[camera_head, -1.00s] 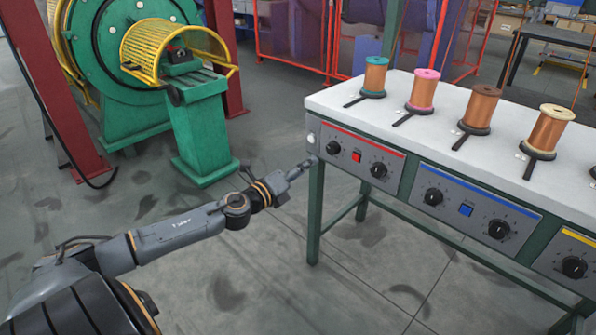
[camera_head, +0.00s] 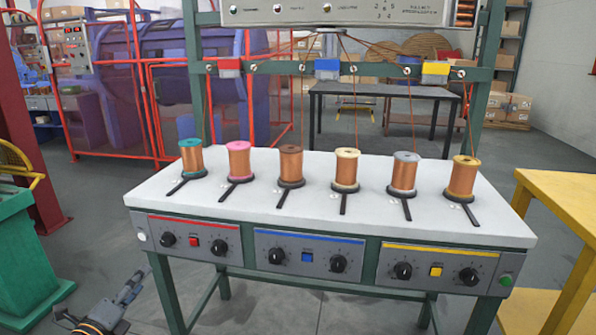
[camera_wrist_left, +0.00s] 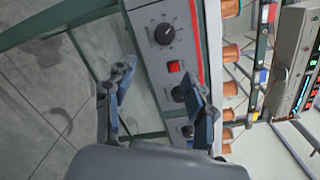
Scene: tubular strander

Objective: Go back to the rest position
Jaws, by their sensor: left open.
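My left gripper (camera_head: 128,292) is at the lower left of the head view, low in front of the table's left leg. In the left wrist view its two fingers (camera_wrist_left: 160,95) are spread apart with nothing between them. Behind them is the front panel with the red button (camera_wrist_left: 174,66) and black knobs (camera_wrist_left: 163,34); the gripper looks apart from it. My right gripper is not in view.
The white-topped table (camera_head: 330,218) carries several copper spools (camera_head: 290,165) and has control panels (camera_head: 193,241) along its front. A green machine part (camera_head: 25,255) stands at the left. A yellow table (camera_head: 565,195) stands at the right. Open grey floor (camera_head: 110,225) lies between.

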